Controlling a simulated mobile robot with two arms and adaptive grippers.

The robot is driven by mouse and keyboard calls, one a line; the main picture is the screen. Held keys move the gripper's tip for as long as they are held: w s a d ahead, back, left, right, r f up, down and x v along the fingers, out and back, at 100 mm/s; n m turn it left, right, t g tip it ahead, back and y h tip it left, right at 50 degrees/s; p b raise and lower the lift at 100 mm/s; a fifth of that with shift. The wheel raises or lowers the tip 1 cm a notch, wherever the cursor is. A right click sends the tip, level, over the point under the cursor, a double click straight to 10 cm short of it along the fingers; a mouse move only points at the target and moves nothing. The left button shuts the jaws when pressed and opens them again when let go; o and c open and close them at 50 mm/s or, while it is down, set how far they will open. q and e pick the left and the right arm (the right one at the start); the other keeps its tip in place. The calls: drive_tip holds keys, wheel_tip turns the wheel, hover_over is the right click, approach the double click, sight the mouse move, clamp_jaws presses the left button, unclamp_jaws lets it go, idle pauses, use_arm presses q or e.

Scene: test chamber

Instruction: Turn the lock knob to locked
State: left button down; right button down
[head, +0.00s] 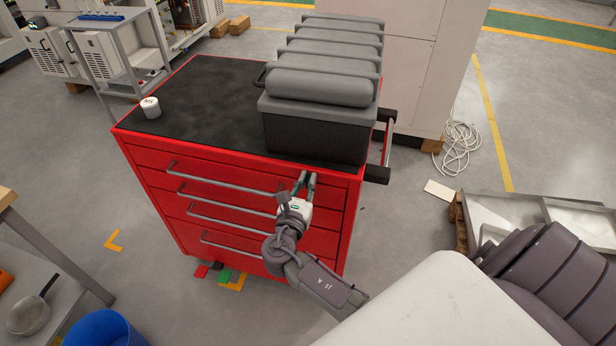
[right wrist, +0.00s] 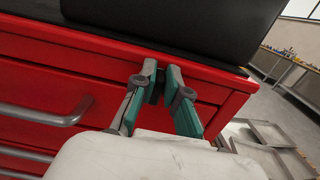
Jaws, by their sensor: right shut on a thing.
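A red tool cabinet (head: 150,160) with several drawers stands in front of me. My right gripper (head: 306,178) reaches its front face, near the top right, just below the black top. In the right wrist view the two fingers of this gripper (right wrist: 162,74) are closed around a small dark thing (right wrist: 156,92) at the cabinet front, which looks like the lock knob. The fingers hide most of it, so I cannot tell which way it is turned. My left gripper is not in view.
A grey and black case (head: 315,135) stands on the cabinet's black top (head: 205,95), right above my gripper. A small white round item (head: 150,107) is at the top's left. Drawer handles (head: 225,178) stick out left of the gripper. A blue bin (head: 105,330) stands lower left.

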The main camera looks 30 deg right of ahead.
drive_tip(key=shift+d+f, duration=0.25)
drive_tip(key=shift+f, duration=0.1)
drive_tip(key=c, duration=1.2)
unclamp_jaws()
drive_tip(key=shift+w+f, duration=0.15)
drive_tip(key=shift+w, duration=0.1)
drive_tip(key=v, duration=1)
drive_tip(key=shift+a, duration=0.2)
drive_tip(key=shift+a, duration=0.1)
